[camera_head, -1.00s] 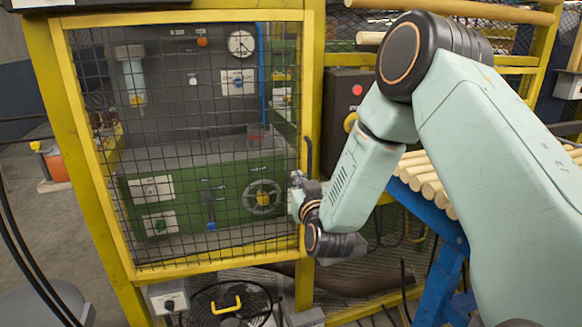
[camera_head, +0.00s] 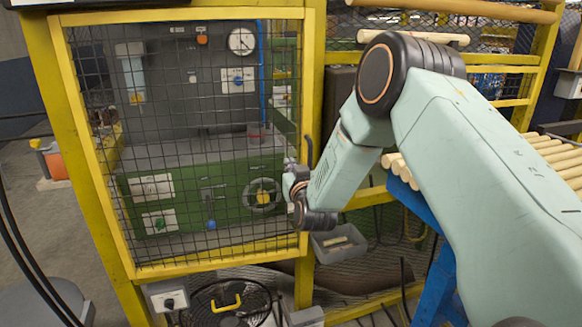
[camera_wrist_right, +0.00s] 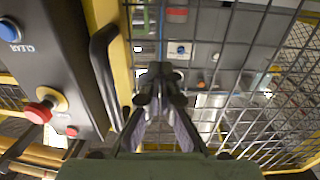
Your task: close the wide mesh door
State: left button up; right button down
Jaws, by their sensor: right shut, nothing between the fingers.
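The wide mesh door (camera_head: 303,60) has a yellow frame and black wire mesh and covers the machine's front in the head view. Its right edge lies close along the yellow post; I cannot tell if a small gap is left. A dark upright handle (camera_head: 308,152) is at that edge, and the handle also shows in the right wrist view (camera_wrist_right: 104,75). My right gripper (camera_head: 291,168) is at the door's right edge, just below the handle. In the wrist view my right gripper (camera_wrist_right: 160,78) is shut and empty, facing the mesh; contact is unclear. My left gripper is out of view.
Behind the mesh is a green machine bed (camera_head: 215,190). A control box with a red button (camera_wrist_right: 38,112) stands beside the handle. A blue stand (camera_head: 437,265) with wooden rods is at the right. A grey bin (camera_head: 338,243) and a black fan (camera_head: 228,303) are low down.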

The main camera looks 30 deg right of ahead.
aim_at(287, 153)
jog(key=w+b, duration=0.1)
jog(key=w+d+n+y+b, duration=0.1)
jog(key=w, duration=0.1)
jog(key=w+d+y+b, duration=0.1)
jog(key=w, duration=0.1)
jog(key=shift+w+t, duration=0.25)
jog(key=shift+t, duration=0.05)
jog(key=shift+s+r+n, duration=0.1)
jog(key=shift+r+n, duration=0.2)
jog(key=shift+r, duration=0.1)
jog(key=shift+d+r, duration=0.1)
jog(key=shift+r, duration=0.15)
